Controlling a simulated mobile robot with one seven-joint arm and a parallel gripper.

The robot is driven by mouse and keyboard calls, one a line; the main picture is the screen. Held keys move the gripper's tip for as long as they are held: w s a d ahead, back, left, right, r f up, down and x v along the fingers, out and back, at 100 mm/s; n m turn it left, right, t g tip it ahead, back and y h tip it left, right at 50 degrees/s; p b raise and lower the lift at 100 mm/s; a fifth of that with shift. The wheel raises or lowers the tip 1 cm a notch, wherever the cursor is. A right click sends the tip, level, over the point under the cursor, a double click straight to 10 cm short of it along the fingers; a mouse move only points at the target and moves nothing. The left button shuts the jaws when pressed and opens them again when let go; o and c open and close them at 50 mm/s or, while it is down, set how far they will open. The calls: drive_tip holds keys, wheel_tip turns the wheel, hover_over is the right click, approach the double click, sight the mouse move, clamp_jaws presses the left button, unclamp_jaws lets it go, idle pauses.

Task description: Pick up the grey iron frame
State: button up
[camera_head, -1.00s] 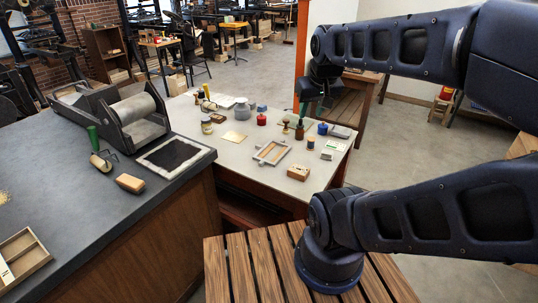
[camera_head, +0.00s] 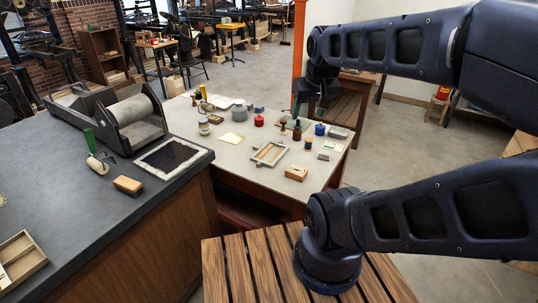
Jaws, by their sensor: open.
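The grey iron frame (camera_head: 269,153) lies flat on the pale-topped table (camera_head: 232,162), near its middle. It is a small rectangle with wood-coloured pieces inside its rim. My gripper (camera_head: 304,109) hangs from the arm above the table's far right part, beyond and to the right of the frame and well apart from it. It is small and dark in this view. Its jaws are open, and I see nothing held in them.
A wooden block (camera_head: 296,174), a dark bottle (camera_head: 297,131), a blue jar (camera_head: 320,129) and a red jar (camera_head: 258,121) stand around the frame. A dark counter (camera_head: 90,215) with a roller press (camera_head: 133,117) is at left. Bare tabletop lies left of the frame.

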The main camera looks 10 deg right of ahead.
sight(267, 151)
drive_tip(key=w+d+f+n+h, duration=0.1)
drive_tip(key=w+f+n, duration=0.25)
drive_tip(key=w, duration=0.25)
drive_tip(key=w+d+f+n+g+h, duration=0.1)
drive_tip(key=w+f+n, duration=0.2)
drive_tip(key=w+n, duration=0.25)
drive_tip(key=w+d+f+n+h, duration=0.1)
drive_tip(key=w+f+n+h, duration=0.15)
drive_tip(key=w, duration=0.45)
drive_tip(key=w+a+f+n, duration=0.1)
drive_tip(key=w+f+n, duration=0.3)
drive_tip(key=f, duration=0.4)
drive_tip(key=w+a+f+n+y, duration=0.1)
drive_tip(key=w+f+n, duration=0.4)
drive_tip(key=f, duration=0.3)
drive_tip(key=w+a+f+n, duration=0.2)
drive_tip(key=w+f+n, duration=0.2)
drive_tip(key=f+n, duration=0.2)
drive_tip(key=shift+w+f+n+y, duration=0.15)
drive_tip(key=shift+w+f+n, duration=0.05)
drive_tip(key=shift+f, duration=0.4)
drive_tip(key=shift+w+f+n+y, duration=0.1)
drive_tip(key=shift+w+f+n, duration=0.1)
drive_tip(key=shift+f, duration=0.4)
drive_tip(key=shift+d+x, duration=0.1)
drive_tip(key=shift+x, duration=1.5)
drive_tip(key=shift+d+x, duration=0.15)
drive_tip(key=shift+x, duration=1.45)
drive_tip(key=shift+r, duration=0.15)
clamp_jaws()
